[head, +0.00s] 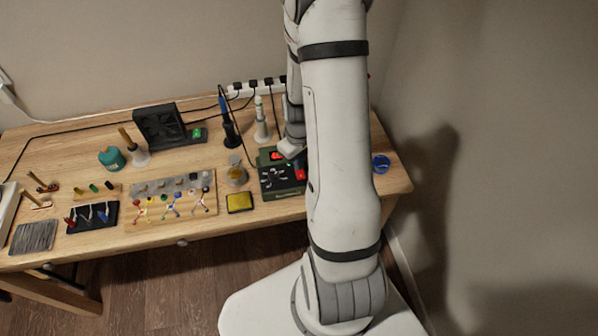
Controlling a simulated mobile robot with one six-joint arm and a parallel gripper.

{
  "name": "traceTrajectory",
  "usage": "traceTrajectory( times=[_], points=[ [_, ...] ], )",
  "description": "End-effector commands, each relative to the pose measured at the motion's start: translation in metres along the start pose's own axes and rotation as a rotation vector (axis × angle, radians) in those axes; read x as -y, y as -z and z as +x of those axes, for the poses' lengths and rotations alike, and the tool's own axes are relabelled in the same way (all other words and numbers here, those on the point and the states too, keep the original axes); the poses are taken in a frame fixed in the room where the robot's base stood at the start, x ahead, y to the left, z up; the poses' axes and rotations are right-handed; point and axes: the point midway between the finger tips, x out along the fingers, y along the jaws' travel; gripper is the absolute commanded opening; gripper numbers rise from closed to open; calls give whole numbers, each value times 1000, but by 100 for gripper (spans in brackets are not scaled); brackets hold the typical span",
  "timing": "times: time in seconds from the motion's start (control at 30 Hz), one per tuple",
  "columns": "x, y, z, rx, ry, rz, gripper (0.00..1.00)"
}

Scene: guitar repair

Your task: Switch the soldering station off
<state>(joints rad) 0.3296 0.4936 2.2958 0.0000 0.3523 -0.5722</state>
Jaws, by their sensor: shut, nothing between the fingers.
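The soldering station (283,180) is a dark green and black box near the right part of the workbench. A lit red rocker switch (277,155) shows on its top toward the back, and a red patch shows on its right front. I cannot tell the switch's position. My gripper (291,149) is shut and empty, pointing down at the station's back right, just beside the red switch. I cannot tell whether it touches the station. My arm hides the station's right edge and the bench behind it.
A white-tipped bottle (261,120), glass jar (237,173) and yellow sponge (240,202) are close by. A black fan (160,125) and power strip (255,87) are at the back.

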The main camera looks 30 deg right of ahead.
Motion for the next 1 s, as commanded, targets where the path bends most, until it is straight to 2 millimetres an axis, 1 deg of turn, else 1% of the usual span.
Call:
traceTrajectory(
  times=[0.33,0.47,0.57,1.0],
  points=[
    [0,0,6,0,0,0,0],
    [0,0,3,1,0,0,0],
    [0,0,-2,0,0,0,0],
    [0,0,-38,0,0,0,0]
  ],
)
